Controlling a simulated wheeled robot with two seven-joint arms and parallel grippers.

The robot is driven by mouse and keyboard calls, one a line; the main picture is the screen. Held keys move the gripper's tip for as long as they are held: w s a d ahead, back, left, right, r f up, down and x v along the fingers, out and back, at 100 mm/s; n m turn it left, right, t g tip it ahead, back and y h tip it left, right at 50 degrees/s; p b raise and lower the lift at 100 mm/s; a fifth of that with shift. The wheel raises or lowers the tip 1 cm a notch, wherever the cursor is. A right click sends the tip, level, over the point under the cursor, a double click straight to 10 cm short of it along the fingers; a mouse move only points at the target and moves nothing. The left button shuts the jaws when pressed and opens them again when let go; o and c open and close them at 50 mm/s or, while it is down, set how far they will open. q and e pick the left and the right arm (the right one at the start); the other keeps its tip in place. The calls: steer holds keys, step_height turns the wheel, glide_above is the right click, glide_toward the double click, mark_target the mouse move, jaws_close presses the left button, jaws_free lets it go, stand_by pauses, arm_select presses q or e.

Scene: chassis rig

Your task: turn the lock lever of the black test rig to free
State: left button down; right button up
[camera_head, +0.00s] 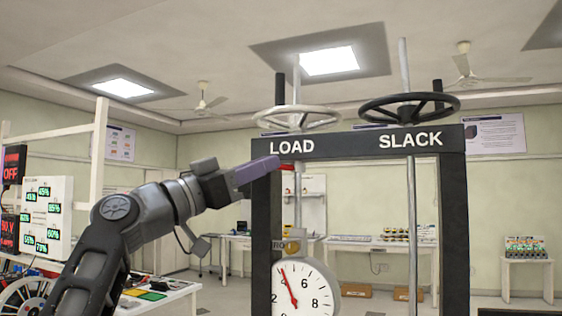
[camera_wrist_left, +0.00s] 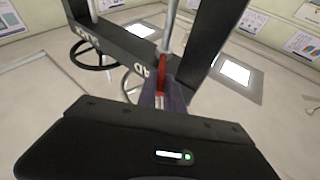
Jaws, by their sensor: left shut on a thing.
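The black test rig (camera_head: 355,147) stands at the right of the head view, its top beam marked LOAD and SLACK. A small red lever (camera_head: 287,168) shows under the beam below LOAD, beside the left metal rod. It also shows in the left wrist view (camera_wrist_left: 162,66), running up from between my fingers. My left gripper (camera_head: 272,163) reaches in from the left in front of the rig's left post and is shut on the red lever. The fingers hide part of the lever. No free or locked marking is readable. My right gripper is in neither view.
A grey handwheel (camera_head: 298,118) and a black handwheel (camera_head: 409,107) sit above the beam. A round dial gauge (camera_head: 303,291) hangs inside the frame. A white rack with display panels (camera_head: 47,215) stands at the left. Tables line the back wall.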

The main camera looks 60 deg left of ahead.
arm_select(q)
steer(key=shift+s+r, duration=0.1)
steer(key=shift+r, duration=0.1)
steer(key=c, duration=1.8)
jaws_free()
steer(key=shift+o, duration=0.2)
steer(key=shift+f, duration=0.1)
steer(key=a+b+v, duration=0.1)
steer(key=b+v, duration=0.1)
steer(key=v, duration=0.5)
steer(key=shift+s+d+f, duration=0.2)
steer(key=shift+s+d, duration=0.15)
steer(key=shift+d, duration=0.15)
